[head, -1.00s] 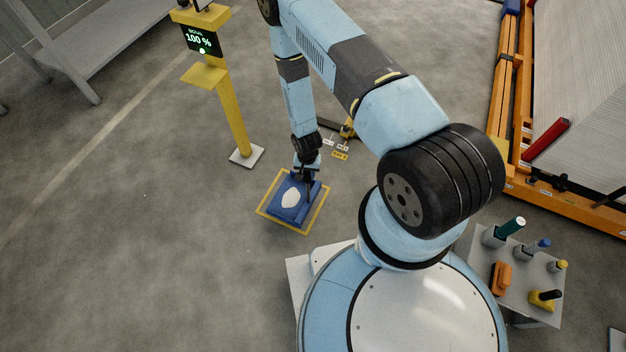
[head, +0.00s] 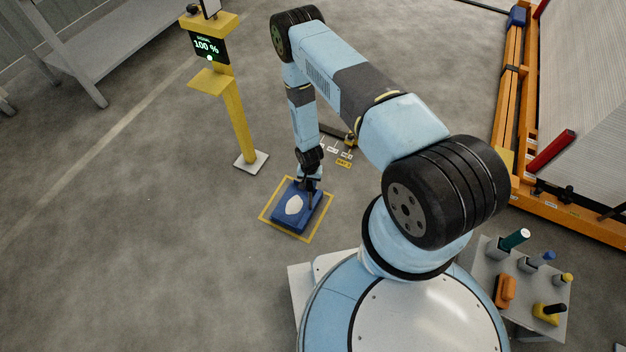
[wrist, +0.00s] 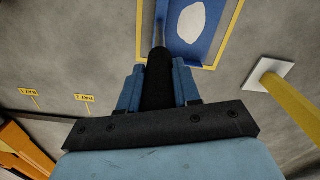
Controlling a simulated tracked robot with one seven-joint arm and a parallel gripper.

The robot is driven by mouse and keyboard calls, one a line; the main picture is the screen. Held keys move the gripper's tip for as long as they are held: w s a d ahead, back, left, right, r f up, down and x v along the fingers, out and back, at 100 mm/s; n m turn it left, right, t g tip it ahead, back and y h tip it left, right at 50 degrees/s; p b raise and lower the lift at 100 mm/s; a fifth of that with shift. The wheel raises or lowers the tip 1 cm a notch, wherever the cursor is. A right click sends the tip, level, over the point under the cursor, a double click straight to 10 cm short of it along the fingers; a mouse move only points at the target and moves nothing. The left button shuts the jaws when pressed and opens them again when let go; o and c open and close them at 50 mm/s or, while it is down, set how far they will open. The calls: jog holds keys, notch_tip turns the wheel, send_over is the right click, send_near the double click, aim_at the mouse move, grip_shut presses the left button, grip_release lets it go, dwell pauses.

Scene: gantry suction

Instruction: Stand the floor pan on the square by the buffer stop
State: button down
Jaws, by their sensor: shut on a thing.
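The floor pan (head: 284,214) is a blue, flat, square tray with a white patch in it. In the head view it is inside the yellow-outlined square (head: 321,222) on the floor, a narrow margin showing around it. It also shows at the top of the wrist view (wrist: 178,48), partly cut off, with the yellow outline (wrist: 229,38) beside it. My gripper (head: 309,191) points down at the pan's right side and is shut on it. The fingertips are small and dark, so the exact grip is unclear. I cannot tell whether the pan touches the floor.
A yellow post (head: 238,125) with a screen stands behind and left of the square. Small bay labels (head: 344,162) lie beyond it on the floor. A tool stand (head: 490,262) is at the right, an orange frame (head: 560,205) farther right. Floor at the left is clear.

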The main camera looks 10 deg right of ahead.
jog(key=c, duration=0.8)
grip_release()
notch_tip(320, 180, up, 12)
